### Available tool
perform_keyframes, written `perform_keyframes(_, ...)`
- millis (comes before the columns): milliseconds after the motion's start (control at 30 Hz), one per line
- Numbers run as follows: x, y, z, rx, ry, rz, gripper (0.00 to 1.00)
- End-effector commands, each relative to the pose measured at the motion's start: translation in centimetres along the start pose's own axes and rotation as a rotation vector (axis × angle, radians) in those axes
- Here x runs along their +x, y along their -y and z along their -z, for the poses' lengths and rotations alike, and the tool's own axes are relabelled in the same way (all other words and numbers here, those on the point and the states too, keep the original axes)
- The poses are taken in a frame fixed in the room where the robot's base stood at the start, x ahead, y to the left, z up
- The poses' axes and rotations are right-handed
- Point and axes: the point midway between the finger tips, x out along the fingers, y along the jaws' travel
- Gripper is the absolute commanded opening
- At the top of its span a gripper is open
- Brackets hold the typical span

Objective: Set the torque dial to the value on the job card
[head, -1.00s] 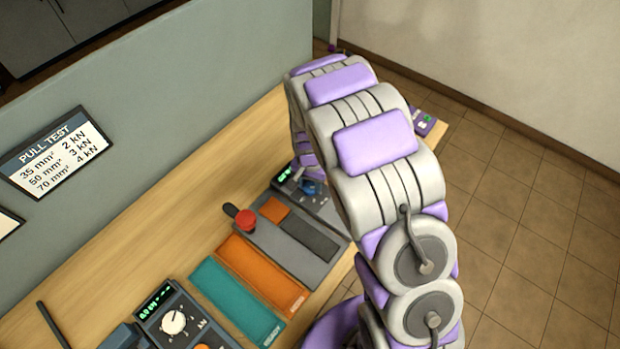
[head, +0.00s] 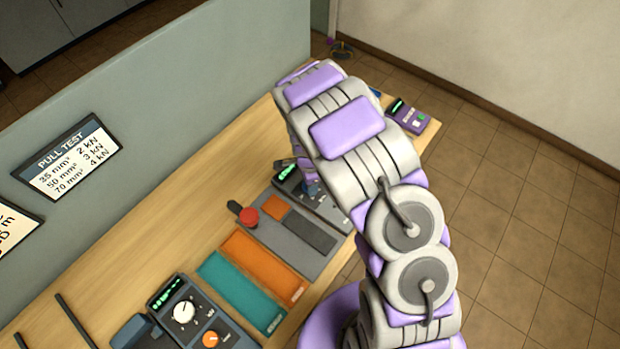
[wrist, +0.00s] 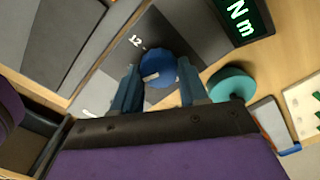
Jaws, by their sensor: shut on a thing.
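The torque dial is a blue round knob (wrist: 158,68) with a small pale mark, on a dark panel in the wrist view. My gripper (wrist: 160,82) is shut on the knob, one blue-grey finger on each side. A printed "12" shows beside the knob; the other scale marks are mostly hidden. A green-lit display (wrist: 243,17) reads "N m", its digits cut off. In the head view, the dial's grey unit (head: 318,204) is partly behind my arm. A card at the left edge (head: 12,229) is cut off, with only a few letters visible.
A "PULL TEST" card (head: 67,157) hangs on the wall. A teal round thing (wrist: 232,85) lies close beside my gripper.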

Motion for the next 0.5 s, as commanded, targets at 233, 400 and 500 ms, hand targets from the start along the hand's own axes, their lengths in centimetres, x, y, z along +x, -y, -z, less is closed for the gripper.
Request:
perform_keyframes(233, -0.18, 0.12, -0.06, 0.127, 0.001, 0.004, 0.13)
perform_keyframes(400, -0.16, 0.16, -0.07, 0.173, 0.001, 0.005, 0.13)
perform_keyframes(500, -0.14, 0.17, -0.08, 0.187, 0.001, 0.006, 0.13)
